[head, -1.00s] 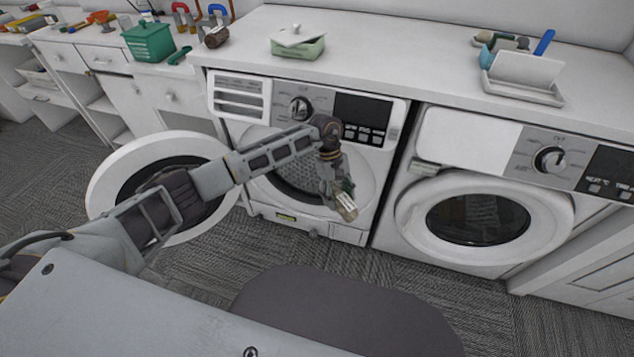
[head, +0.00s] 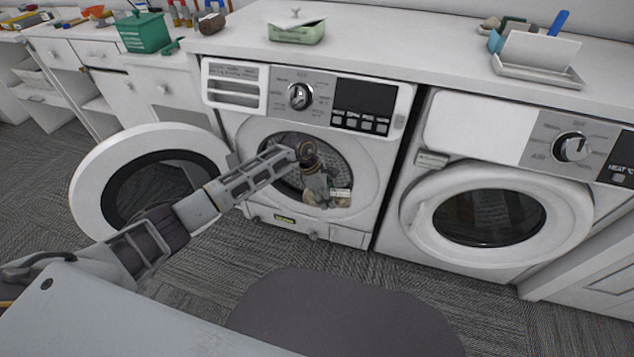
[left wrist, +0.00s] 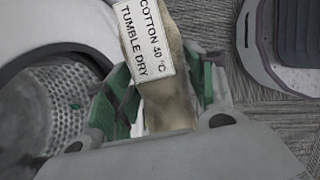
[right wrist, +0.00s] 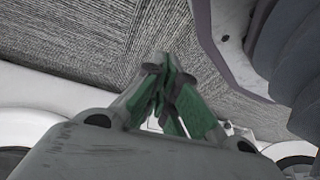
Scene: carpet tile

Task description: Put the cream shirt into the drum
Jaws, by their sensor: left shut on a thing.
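The cream shirt (left wrist: 170,105) is a small bunched piece of cloth with a white label reading "COTTON 40 °C TUMBLE DRY". My left gripper (left wrist: 160,95) is shut on it. In the head view the shirt (head: 314,198) hangs from my left gripper (head: 322,190), in front of the lower part of the left machine's round opening. The perforated metal drum (head: 335,172) shows behind my arm; it also shows at the left of the left wrist view (left wrist: 50,108). My right gripper (right wrist: 163,75) is empty, with its fingertips together, and shows only in the right wrist view.
The left machine's round door (head: 95,185) stands wide open to the left. The right machine's door (head: 415,215) is shut. The white counter (head: 400,50) above holds a green dish (head: 297,33) and a white tray (head: 545,75). Carpet (head: 400,268) lies in front.

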